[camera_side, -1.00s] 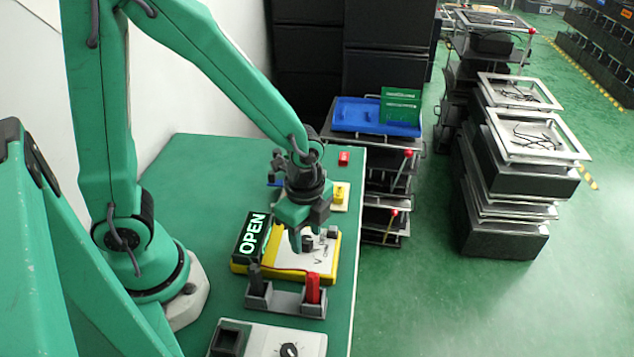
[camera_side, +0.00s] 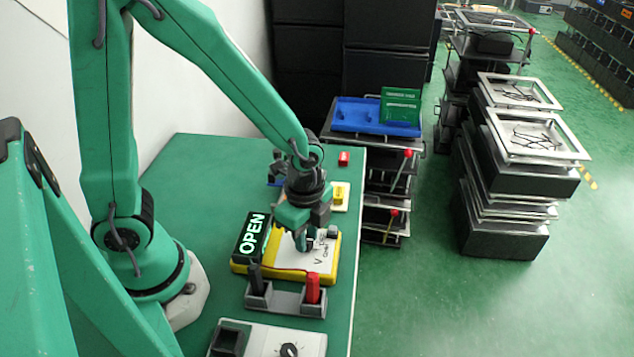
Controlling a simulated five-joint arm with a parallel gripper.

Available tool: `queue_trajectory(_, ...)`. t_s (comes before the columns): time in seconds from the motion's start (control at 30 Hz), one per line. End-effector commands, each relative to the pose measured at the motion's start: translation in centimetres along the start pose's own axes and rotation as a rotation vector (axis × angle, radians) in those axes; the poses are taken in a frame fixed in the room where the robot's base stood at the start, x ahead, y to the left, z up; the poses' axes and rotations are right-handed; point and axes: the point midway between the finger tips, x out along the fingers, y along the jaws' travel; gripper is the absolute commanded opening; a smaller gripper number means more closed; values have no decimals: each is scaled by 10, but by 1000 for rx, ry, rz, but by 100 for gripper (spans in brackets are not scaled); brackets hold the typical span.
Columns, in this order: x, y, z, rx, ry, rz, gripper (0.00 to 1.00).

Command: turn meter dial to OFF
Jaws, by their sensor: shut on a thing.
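The yellow meter (camera_side: 240,268) with a pale face (camera_side: 288,259) sits on the green table. Its tilted dark display (camera_side: 252,236) reads OPEN in lit letters. My gripper (camera_side: 304,243) points down over the right part of the meter's face, with its fingertips at the dial. It is shut on the dial, which is mostly hidden by the fingers.
A grey holder (camera_side: 284,300) with a black probe and a red probe (camera_side: 313,288) stands just in front of the meter. A white panel with a black knob (camera_side: 289,350) is nearer.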

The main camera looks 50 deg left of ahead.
Motion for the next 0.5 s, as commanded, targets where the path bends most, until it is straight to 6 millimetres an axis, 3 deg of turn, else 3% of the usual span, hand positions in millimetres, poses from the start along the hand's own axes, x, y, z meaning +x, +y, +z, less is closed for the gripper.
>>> queue_trajectory(0.5, 0, 0, 0, -282, 0, 0, 0)
